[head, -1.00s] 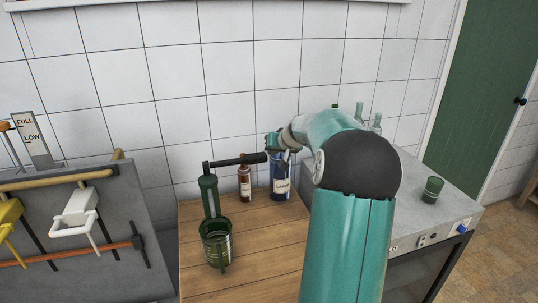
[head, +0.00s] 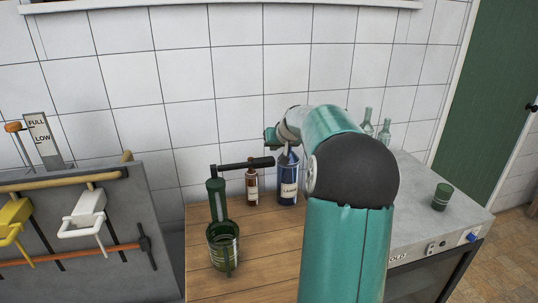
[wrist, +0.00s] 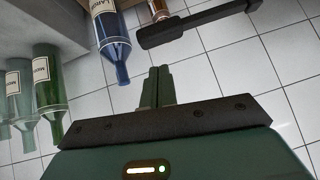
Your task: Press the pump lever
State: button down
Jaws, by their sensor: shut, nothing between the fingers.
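The pump (head: 222,240) is a green cylinder standing on the wooden tabletop, with a post and a black lever (head: 242,165) sticking out level to the right. In the wrist view the lever (wrist: 195,24) crosses the upper right, apart from the fingers. My gripper (head: 269,137) is partly hidden behind my wrist in the head view, above the lever's right end. In the wrist view my gripper (wrist: 157,84) shows its two green fingers shut together and empty.
A brown bottle (head: 252,188) and a blue bottle (head: 288,185) stand behind the lever. Green-glass bottles (wrist: 50,95) show at left in the wrist view. A green cup (head: 441,196) stands on the grey counter. A tiled wall is behind.

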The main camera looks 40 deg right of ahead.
jog(key=shift+n+h, duration=0.3)
jog(key=shift+h, duration=0.3)
jog(key=r, duration=0.1)
jog(key=a+r, duration=0.1)
jog(key=r, duration=0.1)
jog(key=w+r, duration=0.1)
jog(key=shift+a+r, duration=0.15)
jog(key=shift+w, duration=0.1)
send_over(263, 157)
jog(key=s+a, duration=0.1)
jog(key=s, duration=0.1)
notch_tip(263, 157, down, 7)
jog(key=shift+s+f, duration=0.1)
jog(key=shift+s, duration=0.05)
notch_tip(263, 157, down, 2)
jog(key=shift+f, duration=0.95)
jog(key=shift+f, duration=0.1)
